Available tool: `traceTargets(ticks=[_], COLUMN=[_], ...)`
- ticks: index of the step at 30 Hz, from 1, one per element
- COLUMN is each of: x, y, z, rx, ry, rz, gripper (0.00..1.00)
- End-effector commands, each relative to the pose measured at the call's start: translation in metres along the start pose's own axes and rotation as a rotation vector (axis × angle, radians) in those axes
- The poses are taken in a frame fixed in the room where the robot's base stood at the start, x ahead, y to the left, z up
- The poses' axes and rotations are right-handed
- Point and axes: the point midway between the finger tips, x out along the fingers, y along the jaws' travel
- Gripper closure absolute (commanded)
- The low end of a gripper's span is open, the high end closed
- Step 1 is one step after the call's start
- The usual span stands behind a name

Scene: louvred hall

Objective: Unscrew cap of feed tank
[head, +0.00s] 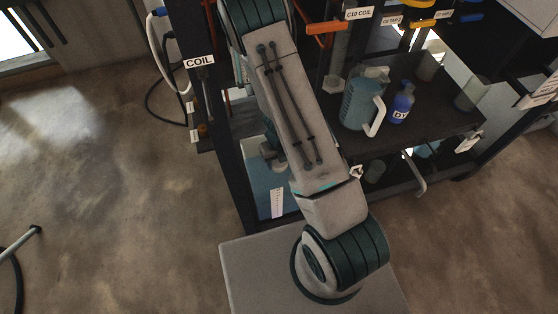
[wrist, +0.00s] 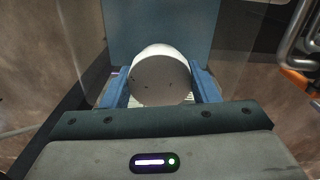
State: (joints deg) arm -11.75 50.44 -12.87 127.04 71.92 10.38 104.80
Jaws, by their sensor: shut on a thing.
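In the wrist view my gripper (wrist: 162,84) has its two blue fingers closed on the left and right sides of a pale round cap (wrist: 160,78). A flat blue surface (wrist: 160,24), apparently the feed tank, lies beyond the cap. Whether the cap is still seated on its neck cannot be told. In the head view a light blue tank (head: 264,182) with a white label strip stands low inside the dark rack, left of my arm. My arm hides much of it, and the gripper cannot be made out clearly there.
A dark shelf (head: 440,125) to the right holds a blue-grey jug (head: 359,103) and a small blue bottle (head: 402,103). Dark rack posts (head: 232,150) stand close to my arm. A sign reads COIL (head: 199,61). In the wrist view metal tubing (wrist: 300,45) is at right. Floor at left is mostly clear.

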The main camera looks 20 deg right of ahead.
Motion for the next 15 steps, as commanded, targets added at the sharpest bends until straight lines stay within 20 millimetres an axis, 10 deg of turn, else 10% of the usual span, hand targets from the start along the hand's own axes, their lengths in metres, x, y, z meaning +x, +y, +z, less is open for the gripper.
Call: traceTargets(ticks=[15], x=[-0.0005], y=[-0.0002], z=[0.0000], rx=[-0.813], ry=[0.000], rz=[0.000], gripper=[1.00])
